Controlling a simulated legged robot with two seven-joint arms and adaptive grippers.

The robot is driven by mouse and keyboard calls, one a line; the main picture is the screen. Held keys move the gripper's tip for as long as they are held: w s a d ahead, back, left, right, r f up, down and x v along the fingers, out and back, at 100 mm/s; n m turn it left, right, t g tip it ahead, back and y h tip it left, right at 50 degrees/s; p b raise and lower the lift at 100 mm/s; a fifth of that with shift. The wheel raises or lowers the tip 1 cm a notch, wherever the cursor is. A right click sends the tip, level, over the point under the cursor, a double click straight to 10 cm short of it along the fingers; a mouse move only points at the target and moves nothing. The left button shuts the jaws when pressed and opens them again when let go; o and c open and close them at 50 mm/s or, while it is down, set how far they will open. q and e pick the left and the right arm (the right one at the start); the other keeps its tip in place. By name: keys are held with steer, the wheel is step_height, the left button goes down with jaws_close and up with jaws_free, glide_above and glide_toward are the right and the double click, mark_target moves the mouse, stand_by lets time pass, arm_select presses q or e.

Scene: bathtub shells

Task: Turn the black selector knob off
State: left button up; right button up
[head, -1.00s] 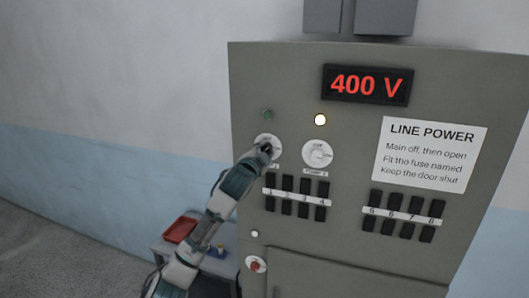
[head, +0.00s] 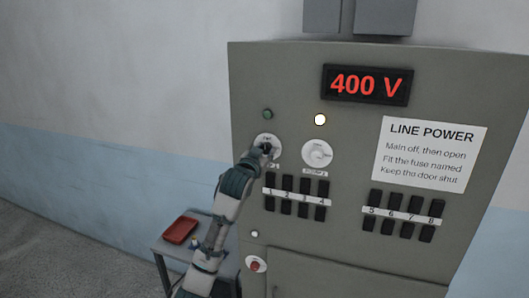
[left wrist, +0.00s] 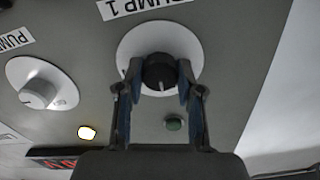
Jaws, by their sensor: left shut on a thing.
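The black selector knob (left wrist: 160,72) sits on a round white plate labelled PUMP 1 in the left wrist view, which is upside down. Its white mark points toward the dark green lamp (left wrist: 174,124). My left gripper (left wrist: 158,80) is shut on the knob, one finger on each side. In the head view my left gripper (head: 262,153) reaches up to the knob's white plate (head: 272,139) and hides part of it. My right gripper is not in view.
A white knob (head: 317,153) is right of the black one, below a lit lamp (head: 320,119). Black switches (head: 303,197) sit below. The display (head: 367,86) reads 400 V. A red tray (head: 180,230) lies on a small table at lower left.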

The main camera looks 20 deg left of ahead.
arm_select(q)
steer(key=shift+w+f, duration=0.1)
steer(key=shift+f, duration=0.2)
steer(key=o, duration=1)
steer(key=shift+o, duration=0.7)
steer(key=shift+r, duration=0.15)
steer(key=shift+s+r, duration=0.1)
steer(key=shift+s, duration=0.2)
steer(key=s, duration=1.1)
steer(key=shift+f, duration=0.2)
